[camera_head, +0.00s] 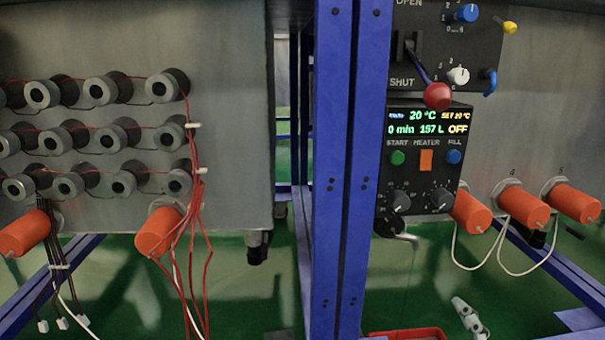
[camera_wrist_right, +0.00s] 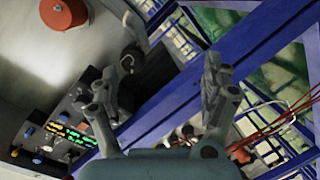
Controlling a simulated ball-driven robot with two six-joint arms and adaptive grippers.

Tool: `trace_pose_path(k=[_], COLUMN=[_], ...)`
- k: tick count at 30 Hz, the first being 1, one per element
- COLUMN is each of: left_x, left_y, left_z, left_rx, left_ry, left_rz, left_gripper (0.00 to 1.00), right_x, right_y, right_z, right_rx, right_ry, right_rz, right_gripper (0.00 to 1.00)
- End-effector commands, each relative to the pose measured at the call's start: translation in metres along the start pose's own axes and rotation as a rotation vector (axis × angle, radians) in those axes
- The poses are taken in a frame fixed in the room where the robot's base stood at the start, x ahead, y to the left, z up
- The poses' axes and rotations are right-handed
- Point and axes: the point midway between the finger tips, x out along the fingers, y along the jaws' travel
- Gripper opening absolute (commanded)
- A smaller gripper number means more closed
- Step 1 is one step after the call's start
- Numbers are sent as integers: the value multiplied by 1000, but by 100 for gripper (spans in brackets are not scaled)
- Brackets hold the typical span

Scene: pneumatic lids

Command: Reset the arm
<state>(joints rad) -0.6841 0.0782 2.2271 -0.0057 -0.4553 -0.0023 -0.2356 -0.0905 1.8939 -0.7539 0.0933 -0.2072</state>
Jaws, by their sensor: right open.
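My right gripper (camera_wrist_right: 171,70) shows in the right wrist view with its two grey fingers spread apart and nothing between them. Past the fingers are a blue frame beam (camera_wrist_right: 180,92) and a control panel (camera_wrist_right: 60,132), seen tilted. In the head view a small pale jointed part (camera_head: 469,317) shows at the bottom right; it may be part of my right gripper. My left gripper is in neither view.
Blue posts (camera_head: 340,160) stand mid-view. The control panel (camera_head: 424,165) has a red-knobbed lever (camera_head: 437,96). A grey tank (camera_head: 235,110) carries wired cylinders and orange caps (camera_head: 160,231). A red tray (camera_head: 410,334) lies low. Green floor shows below.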

Motion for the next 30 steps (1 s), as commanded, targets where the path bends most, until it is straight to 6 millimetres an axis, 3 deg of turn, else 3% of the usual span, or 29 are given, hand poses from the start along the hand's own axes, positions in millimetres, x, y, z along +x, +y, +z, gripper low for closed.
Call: trace_pose_path(k=[1,6,13,20,30], left_x=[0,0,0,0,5], left_y=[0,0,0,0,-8], left_z=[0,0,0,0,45], left_rx=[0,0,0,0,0], left_ry=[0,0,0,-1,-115], left_rz=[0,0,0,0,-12], left_gripper=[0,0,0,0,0], right_x=[-28,-94,-163,-186,-207], right_y=[-7,-19,-31,-44,-65], right_z=[19,60,85,83,116], right_rx=[37,218,495,792,762], right_ry=[-52,-220,-436,-607,-706], right_rz=[-38,-126,-229,-296,-326], right_gripper=[82,82,82,82,82])
